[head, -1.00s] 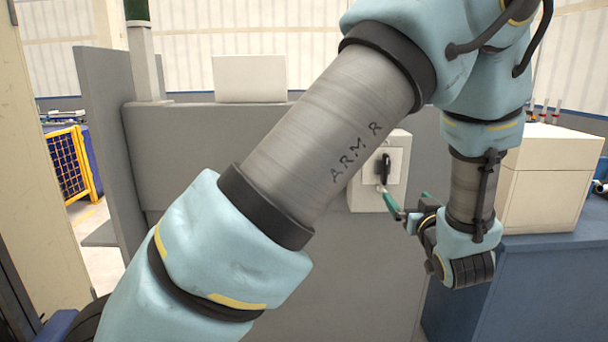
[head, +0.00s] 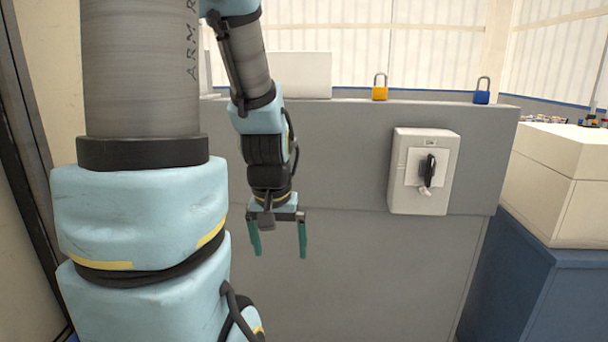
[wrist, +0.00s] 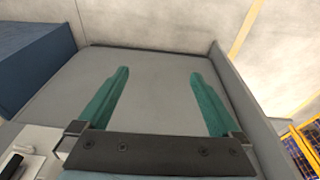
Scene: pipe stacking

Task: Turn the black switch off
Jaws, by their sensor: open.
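The black switch (head: 429,168) is a rotary handle on a white box (head: 418,203) fixed to the grey panel, right of centre in the head view. Its handle stands roughly upright, with a small pale tab below it. In the wrist view the black handle (wrist: 12,165) shows at the lower left corner, partly cut off. My gripper (head: 279,250) is open and empty, its teal fingers pointing down, well to the left of the box and apart from it. In the wrist view the fingers (wrist: 158,75) are spread with nothing between them.
A yellow padlock (head: 380,92) and a blue padlock (head: 482,96) stand on top of the grey panel (head: 340,160). A cream box (head: 560,190) sits on a blue cabinet (head: 530,280) at the right. The panel's front between gripper and switch is clear.

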